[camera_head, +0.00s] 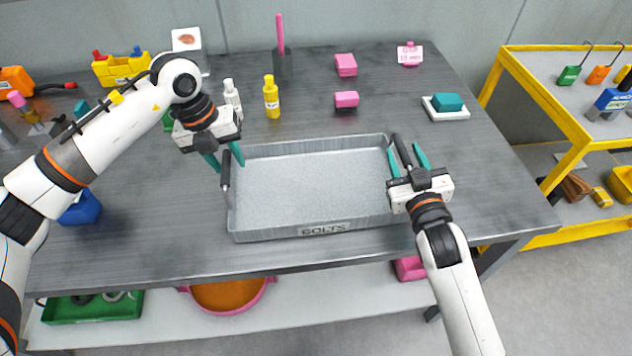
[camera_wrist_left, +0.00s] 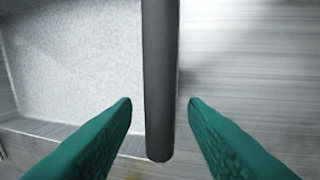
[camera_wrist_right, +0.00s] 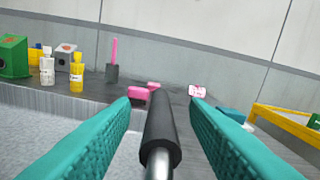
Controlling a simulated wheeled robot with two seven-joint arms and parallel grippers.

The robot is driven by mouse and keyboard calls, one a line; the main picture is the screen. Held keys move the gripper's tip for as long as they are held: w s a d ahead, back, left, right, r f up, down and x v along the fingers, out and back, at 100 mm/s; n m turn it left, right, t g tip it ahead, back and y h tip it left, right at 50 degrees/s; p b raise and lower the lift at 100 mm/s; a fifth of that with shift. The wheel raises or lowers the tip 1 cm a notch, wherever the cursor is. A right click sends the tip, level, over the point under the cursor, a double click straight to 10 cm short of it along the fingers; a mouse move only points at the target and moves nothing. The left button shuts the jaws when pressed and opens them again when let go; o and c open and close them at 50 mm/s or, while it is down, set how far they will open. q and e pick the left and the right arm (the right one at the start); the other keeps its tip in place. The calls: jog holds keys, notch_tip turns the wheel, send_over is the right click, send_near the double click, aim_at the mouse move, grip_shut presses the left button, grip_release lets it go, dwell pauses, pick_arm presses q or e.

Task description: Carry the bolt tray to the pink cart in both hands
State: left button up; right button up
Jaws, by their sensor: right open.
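The grey metal bolt tray (camera_head: 310,185), empty and labelled BOLTS, lies flat on the dark table, with a black bar handle at each end. My left gripper (camera_head: 224,158) is at the left handle (camera_head: 225,175). In the left wrist view its teal fingers stand apart on either side of that handle (camera_wrist_left: 159,80), with gaps. My right gripper (camera_head: 406,153) is at the right handle (camera_head: 401,150). In the right wrist view its fingers are open, with the handle (camera_wrist_right: 160,128) between them. No pink cart shows in these views.
Behind the tray on the table (camera_head: 330,95) stand a yellow bottle (camera_head: 271,98), a white bottle (camera_head: 232,97), pink blocks (camera_head: 346,100) and a teal block (camera_head: 447,102) on a white dish. A yellow-framed cart (camera_head: 558,95) with tools stands at the right. The floor at lower right is clear.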

pick_arm(q)
jog(key=shift+f, duration=0.25)
pick_arm(e)
jog(key=shift+w, duration=0.2)
pick_arm(q)
grip_shut()
pick_arm(e)
grip_shut()
pick_arm(q)
jog(key=shift+r, duration=0.1)
pick_arm(e)
jog(key=shift+r, duration=0.1)
